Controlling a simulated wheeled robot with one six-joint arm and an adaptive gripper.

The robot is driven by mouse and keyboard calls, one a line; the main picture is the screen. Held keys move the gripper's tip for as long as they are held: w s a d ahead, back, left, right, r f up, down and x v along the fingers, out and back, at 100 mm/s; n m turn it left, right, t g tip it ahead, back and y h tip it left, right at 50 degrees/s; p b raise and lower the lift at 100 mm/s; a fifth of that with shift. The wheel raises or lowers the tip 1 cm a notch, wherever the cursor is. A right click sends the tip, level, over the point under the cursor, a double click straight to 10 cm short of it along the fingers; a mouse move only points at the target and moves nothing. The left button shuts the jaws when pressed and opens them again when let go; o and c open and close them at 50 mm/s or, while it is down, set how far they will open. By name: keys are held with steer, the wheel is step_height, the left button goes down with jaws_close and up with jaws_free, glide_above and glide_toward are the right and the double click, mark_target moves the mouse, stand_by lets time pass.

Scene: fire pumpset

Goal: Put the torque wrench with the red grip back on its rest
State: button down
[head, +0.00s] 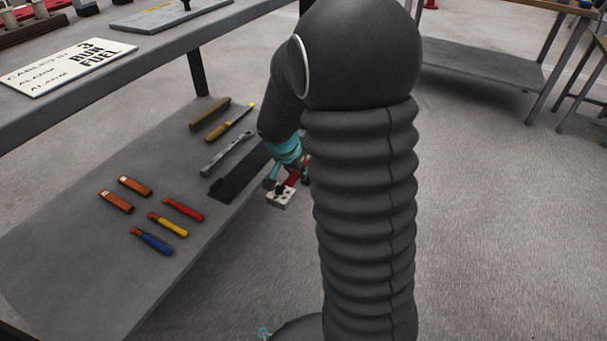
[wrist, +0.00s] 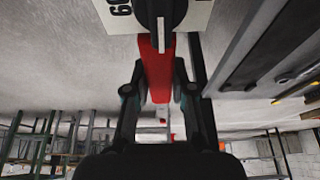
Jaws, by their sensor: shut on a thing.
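My gripper (head: 286,172) is at the right edge of the low shelf in the head view, partly hidden by my arm. In the wrist view its fingers (wrist: 159,92) are shut on the red grip (wrist: 157,68) of the torque wrench. Red also shows beside the fingers in the head view. A black round part and a white plate with dark figures (wrist: 120,14) show beyond the grip; I cannot tell whether they are joined to it. A white block (head: 281,198) shows just below the gripper. A long black strip (head: 240,178) lies on the shelf beside the gripper, possibly the rest.
The low grey shelf (head: 75,275) carries a grey spanner (head: 226,153), a yellow-handled tool (head: 228,123), two orange blocks (head: 117,201) and several screwdrivers (head: 167,224). The bench top (head: 150,42) overhangs its left side.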

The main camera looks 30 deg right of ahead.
steer(key=shift+w+a, duration=1.3)
steer(key=shift+w, duration=0.55)
steer(key=shift+w+a, duration=1.35)
steer(key=shift+w, duration=0.45)
steer(key=shift+w+a, duration=1.3)
steer(key=shift+w, duration=0.55)
steer(key=p, duration=0.3)
glide_above(246, 169)
steer(key=a, duration=0.1)
steer(key=shift+s+r, duration=0.1)
steer(key=shift+s, duration=0.35)
step_height(246, 169, down, 3)
steer(key=b, duration=0.3)
steer(key=shift+r, duration=0.15)
steer(key=shift+f, duration=1.1)
steer(key=shift+f, duration=0.55)
steer(key=c, duration=0.9)
jaws_free()
steer(key=shift+f, duration=0.1)
steer(key=shift+r+p, duration=1.25)
steer(key=shift+r, duration=1.8)
